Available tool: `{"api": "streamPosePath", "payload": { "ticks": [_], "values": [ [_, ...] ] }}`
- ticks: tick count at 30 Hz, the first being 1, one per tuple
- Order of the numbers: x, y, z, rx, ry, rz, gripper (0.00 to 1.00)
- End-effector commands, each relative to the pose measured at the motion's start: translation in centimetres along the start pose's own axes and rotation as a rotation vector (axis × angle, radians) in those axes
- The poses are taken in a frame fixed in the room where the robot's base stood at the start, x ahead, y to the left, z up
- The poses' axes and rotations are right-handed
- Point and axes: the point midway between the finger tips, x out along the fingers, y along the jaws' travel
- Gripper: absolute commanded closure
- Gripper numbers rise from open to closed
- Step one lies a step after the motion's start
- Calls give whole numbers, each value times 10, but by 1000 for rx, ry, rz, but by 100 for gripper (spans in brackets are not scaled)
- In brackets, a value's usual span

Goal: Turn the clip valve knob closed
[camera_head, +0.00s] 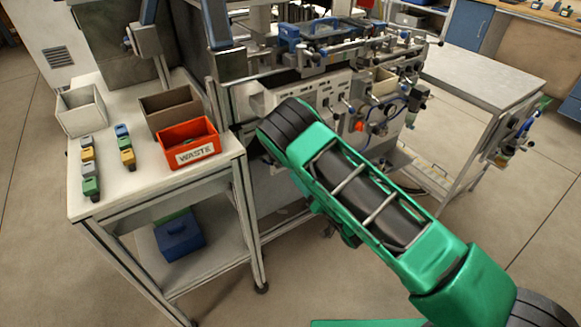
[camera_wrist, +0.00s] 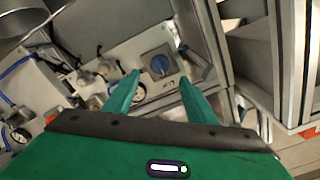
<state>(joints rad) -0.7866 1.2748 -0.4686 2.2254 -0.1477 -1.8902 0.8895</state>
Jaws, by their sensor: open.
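A round blue knob (camera_wrist: 160,65), which looks like the clip valve knob, sits on a grey square plate on the pale machine panel in the wrist view. A small label is below it. My gripper (camera_wrist: 159,78) is open, with its two green fingers spread and pointing toward the knob. The knob appears between and just beyond the fingertips. Nothing is held. I cannot tell the exact gap to the knob. In the head view my green arm reaches to the machine front and hides the knob and the gripper.
Gauges (camera_wrist: 82,86) and blue hoses are left of the knob. A grey metal frame post (camera_wrist: 203,40) stands close on its right. In the head view, a white table (camera_head: 120,205) holds a red WASTE bin (camera_head: 188,142), other bins and several small coloured blocks.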

Motion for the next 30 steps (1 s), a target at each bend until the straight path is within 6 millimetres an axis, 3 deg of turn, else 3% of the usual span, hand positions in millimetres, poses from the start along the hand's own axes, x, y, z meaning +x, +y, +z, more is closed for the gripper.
{"api": "streamPosePath", "payload": {
  "ticks": [6, 12, 18, 26, 27, 30],
  "values": [
    [40, 0, -1, 0, 3, -2, 49],
    [68, 0, -1, -1, 2, -1, 49],
    [80, 0, 0, -1, 0, 1, 49],
    [81, 0, 0, -1, -1, 1, 49],
    [81, 0, 0, -1, -1, 1, 51],
    [81, 0, 0, -1, -1, 1, 75]
  ]
}}
